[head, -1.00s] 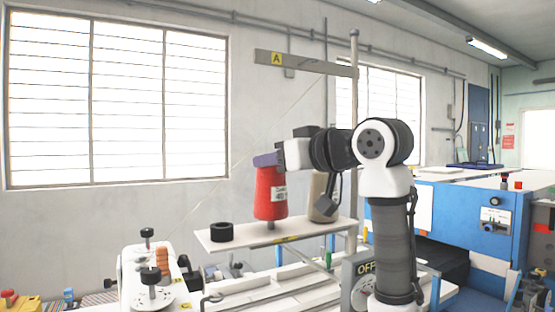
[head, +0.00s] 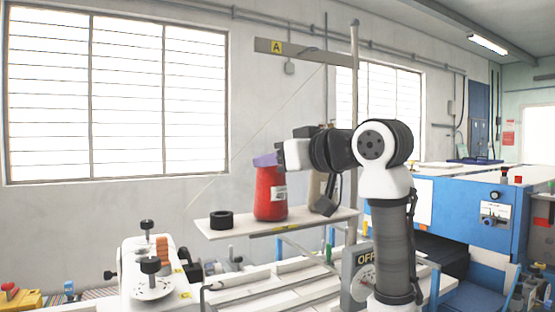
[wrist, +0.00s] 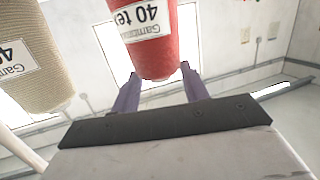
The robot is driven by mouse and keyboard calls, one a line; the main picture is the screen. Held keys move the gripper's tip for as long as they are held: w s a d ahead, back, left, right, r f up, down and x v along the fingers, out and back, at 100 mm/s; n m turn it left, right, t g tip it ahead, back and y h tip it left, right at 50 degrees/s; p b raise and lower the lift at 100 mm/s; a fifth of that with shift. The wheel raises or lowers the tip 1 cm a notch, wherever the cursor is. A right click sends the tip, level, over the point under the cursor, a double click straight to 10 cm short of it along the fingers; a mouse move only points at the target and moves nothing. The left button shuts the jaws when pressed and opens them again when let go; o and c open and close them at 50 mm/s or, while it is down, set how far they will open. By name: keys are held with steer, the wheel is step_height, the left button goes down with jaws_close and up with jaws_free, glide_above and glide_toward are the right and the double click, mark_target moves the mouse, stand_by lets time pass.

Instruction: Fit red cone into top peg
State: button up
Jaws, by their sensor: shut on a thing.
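The red cone (head: 270,192), with a white label, stands upright on the white shelf (head: 243,231) or just above it; I cannot tell if its base touches. My gripper (head: 266,160) is shut on its top end with purple fingers. In the wrist view the red cone (wrist: 155,45) shows between the fingers (wrist: 160,85). Any peg under the cone is hidden. A beige cone (head: 323,192) stands to its right on the shelf, partly behind my wrist, and shows at the left in the wrist view (wrist: 30,60).
A black ring (head: 221,220) sits on the shelf left of the red cone. A metal pole (head: 354,100) rises behind my arm, with a bar marked A (head: 300,52). A white machine (head: 150,265) with black knobs is below left, and an OFF box (head: 362,270) below right.

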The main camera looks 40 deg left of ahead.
steer(key=o, duration=1.4)
steer(key=b+v, duration=0.3)
steer(key=v, duration=1)
steer(key=shift+d+r, duration=0.1)
steer(key=shift+d, duration=0.3)
steer(key=shift+d, duration=0.1)
